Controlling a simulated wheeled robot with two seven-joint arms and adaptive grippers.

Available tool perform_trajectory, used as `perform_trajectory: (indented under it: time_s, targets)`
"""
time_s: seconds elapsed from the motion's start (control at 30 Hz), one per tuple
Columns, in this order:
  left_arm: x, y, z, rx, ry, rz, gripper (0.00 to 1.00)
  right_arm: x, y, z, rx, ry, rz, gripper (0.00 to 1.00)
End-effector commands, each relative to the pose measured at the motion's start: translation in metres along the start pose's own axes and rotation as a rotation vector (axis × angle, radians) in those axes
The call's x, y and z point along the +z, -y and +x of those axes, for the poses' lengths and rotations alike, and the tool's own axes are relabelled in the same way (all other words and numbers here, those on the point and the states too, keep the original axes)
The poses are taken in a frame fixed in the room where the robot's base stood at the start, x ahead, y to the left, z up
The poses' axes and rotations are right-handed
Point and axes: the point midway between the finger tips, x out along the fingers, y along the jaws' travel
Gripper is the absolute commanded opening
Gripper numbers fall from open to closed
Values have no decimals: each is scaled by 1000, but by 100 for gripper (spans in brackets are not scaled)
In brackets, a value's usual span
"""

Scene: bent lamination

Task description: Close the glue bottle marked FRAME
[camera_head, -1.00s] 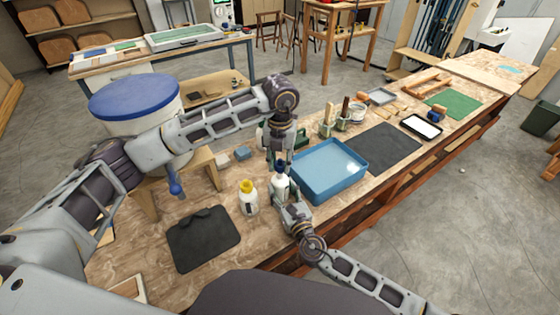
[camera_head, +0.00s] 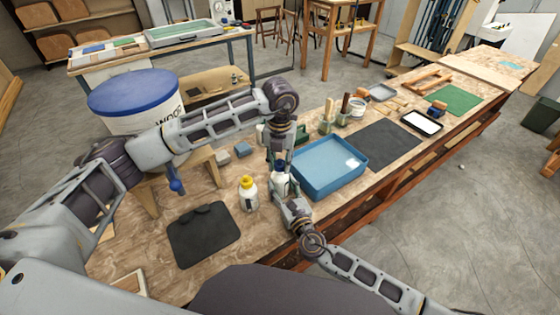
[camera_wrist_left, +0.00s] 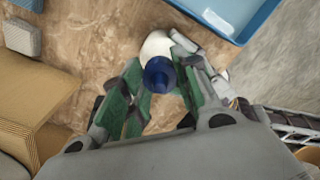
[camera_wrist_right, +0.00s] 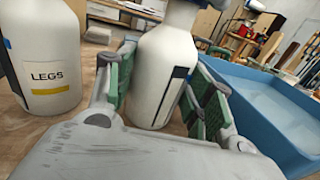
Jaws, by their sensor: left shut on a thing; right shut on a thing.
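The blue-capped white bottle (camera_head: 279,181) stands on the bench just left of the blue tray. My right gripper (camera_wrist_right: 158,92) is shut on its body, one finger each side. The body also shows in the right wrist view (camera_wrist_right: 160,70), where its label is turned edge-on and unreadable. My left gripper (camera_head: 279,163) points down from above, shut around the bottle's blue cap (camera_wrist_left: 160,74). The cap sits at the bottle's top; how tight it is cannot be told. A yellow-capped white bottle (camera_head: 248,194) stands to the left, labelled LEGS (camera_wrist_right: 46,77) in the right wrist view.
The blue tray (camera_head: 322,187) is close on the right of the bottle. A dark mat (camera_head: 204,235) lies front left, and another dark mat (camera_head: 382,146) lies beyond the tray. Small grey-blue blocks (camera_head: 242,150) and brushes in holders (camera_head: 327,118) stand farther back.

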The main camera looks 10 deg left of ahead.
Motion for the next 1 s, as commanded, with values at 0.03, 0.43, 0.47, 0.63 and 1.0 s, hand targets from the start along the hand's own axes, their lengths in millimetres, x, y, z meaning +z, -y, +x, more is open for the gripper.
perform_trajectory:
  time_s: [0.03,0.43,0.47,0.63,1.0]
  targets:
    - [0,0,0,0,0,0,23,0,0,0,0,0,0,9]
    - [0,0,3,0,0,0,23,0,0,0,0,0,0,9]
    - [0,0,3,0,0,0,23,0,0,0,0,0,0,9]
    - [0,0,5,0,0,1,23,0,0,0,0,0,0,9]
    - [0,0,10,0,-1,2,23,0,0,0,0,0,0,9]
